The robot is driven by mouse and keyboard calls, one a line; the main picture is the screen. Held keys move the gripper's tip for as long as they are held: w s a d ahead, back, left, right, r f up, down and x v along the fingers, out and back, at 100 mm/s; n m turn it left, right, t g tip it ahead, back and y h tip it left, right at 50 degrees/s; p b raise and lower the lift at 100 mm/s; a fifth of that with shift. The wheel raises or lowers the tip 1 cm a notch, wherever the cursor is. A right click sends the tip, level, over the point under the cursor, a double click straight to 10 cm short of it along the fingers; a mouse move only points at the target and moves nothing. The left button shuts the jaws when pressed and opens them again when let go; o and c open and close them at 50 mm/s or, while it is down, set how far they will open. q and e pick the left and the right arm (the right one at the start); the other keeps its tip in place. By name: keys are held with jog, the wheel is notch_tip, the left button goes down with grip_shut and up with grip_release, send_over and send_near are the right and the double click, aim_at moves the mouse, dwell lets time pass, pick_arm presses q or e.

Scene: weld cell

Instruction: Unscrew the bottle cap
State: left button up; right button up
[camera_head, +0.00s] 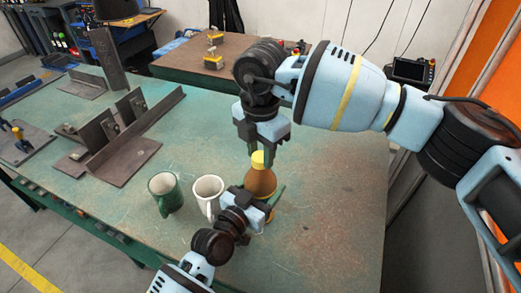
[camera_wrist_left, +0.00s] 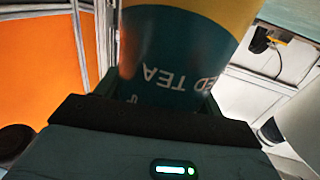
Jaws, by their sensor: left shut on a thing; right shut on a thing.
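The bottle (camera_head: 260,183) stands upright on the green table, brown with a yellow cap (camera_head: 258,158) on top. My left gripper (camera_head: 262,197) is shut around the bottle's body from the front. In the left wrist view the bottle (camera_wrist_left: 180,60) fills the space between the fingers, and its dark teal label with white lettering appears upside down. My right gripper (camera_head: 260,150) points down from above and is shut on the yellow cap. Its fingers partly hide the cap.
A green mug (camera_head: 165,192) and a white mug (camera_head: 207,193) stand close left of the bottle. Brown steel angle pieces (camera_head: 125,150) lie on the table's left side. A brown table (camera_head: 185,65) is behind. The green table (camera_head: 330,235) is clear at the right front.

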jog(key=n, duration=1.3)
jog(key=shift+r+n, duration=0.1)
jog(key=shift+n, duration=0.2)
jog(key=n, duration=2)
jog(key=shift+n, duration=0.3)
jog(key=n, duration=1.5)
jog(key=shift+n, duration=0.3)
jog(key=n, duration=0.4)
